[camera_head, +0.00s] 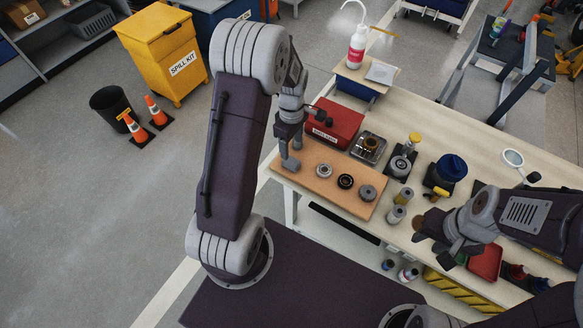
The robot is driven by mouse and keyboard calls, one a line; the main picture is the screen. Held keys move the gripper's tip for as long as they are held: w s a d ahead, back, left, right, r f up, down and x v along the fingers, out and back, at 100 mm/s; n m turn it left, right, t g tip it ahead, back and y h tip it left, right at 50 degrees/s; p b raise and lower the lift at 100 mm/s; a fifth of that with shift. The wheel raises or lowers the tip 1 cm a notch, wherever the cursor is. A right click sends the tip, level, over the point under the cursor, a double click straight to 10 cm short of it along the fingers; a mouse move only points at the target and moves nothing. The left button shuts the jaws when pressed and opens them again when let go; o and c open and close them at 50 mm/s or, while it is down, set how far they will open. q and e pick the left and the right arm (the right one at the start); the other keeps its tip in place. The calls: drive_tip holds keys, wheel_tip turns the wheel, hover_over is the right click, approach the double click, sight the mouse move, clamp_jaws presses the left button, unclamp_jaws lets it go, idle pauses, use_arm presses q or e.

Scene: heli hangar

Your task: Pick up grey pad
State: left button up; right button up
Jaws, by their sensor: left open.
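A light grey flat pad (381,72) lies at the back, on a small wood-topped stand (352,74) beside a red-and-white bottle. My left gripper (291,153) is open, pointing down above the left end of a tan board (322,188), in front of the pad and to its left. I see nothing between its fingers. My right gripper (436,238) is over the table's front right part, far from the pad. A brownish round thing shows at its fingers; I cannot tell whether it is held.
A red box (333,123) stands between my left gripper and the stand. The board holds several round metal parts. Jars, a tray with a part (368,147) and a blue-lidded container (450,168) crowd the table's middle. The back of the table (440,112) is clear.

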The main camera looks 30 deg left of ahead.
sight(291, 161)
use_arm(q)
wheel_tip(291, 161, down, 3)
drive_tip(key=shift+s+d+f, duration=0.1)
drive_tip(key=shift+s+d, duration=0.05)
drive_tip(key=shift+f, duration=0.15)
wheel_tip(291, 161, down, 4)
drive_tip(key=shift+s+f, duration=0.1)
drive_tip(key=shift+f, duration=0.55)
clamp_jaws()
drive_tip(key=shift+r, duration=0.55)
wheel_tip(291, 161, up, 3)
drive_tip(key=shift+f, duration=0.1)
drive_tip(key=w+d+r, duration=0.2)
drive_tip(key=d+r, duration=0.5)
drive_tip(key=d, duration=0.4)
drive_tip(key=shift+d, duration=0.2)
